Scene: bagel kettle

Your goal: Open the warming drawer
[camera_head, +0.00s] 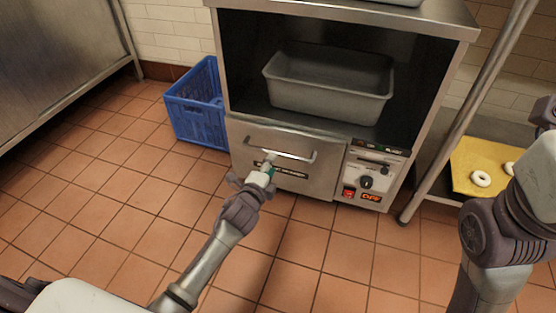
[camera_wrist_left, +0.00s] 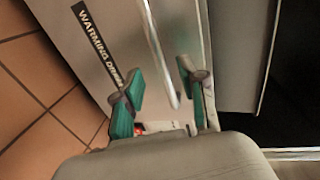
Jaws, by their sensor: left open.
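The warming drawer (camera_head: 322,177) is a steel front panel low in the metal cabinet, and it looks shut, flush with the cabinet face. Its bar handle (camera_head: 296,158) runs across the upper part of the front. My left gripper (camera_head: 268,167) is at the handle, near its middle. In the left wrist view the green-padded fingers of my left gripper (camera_wrist_left: 160,90) are spread apart, with the handle bar (camera_wrist_left: 156,45) running between them. I cannot tell whether either finger touches the bar. My right gripper is not clearly visible.
A grey tub (camera_head: 328,98) sits in the cabinet opening above. A control panel (camera_head: 368,178) is right of the drawer. A blue crate (camera_head: 197,105) stands left of the cabinet. Bagels lie on a yellow board (camera_head: 466,160) at right. The tiled floor (camera_head: 120,190) before the drawer is clear apart from my arm.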

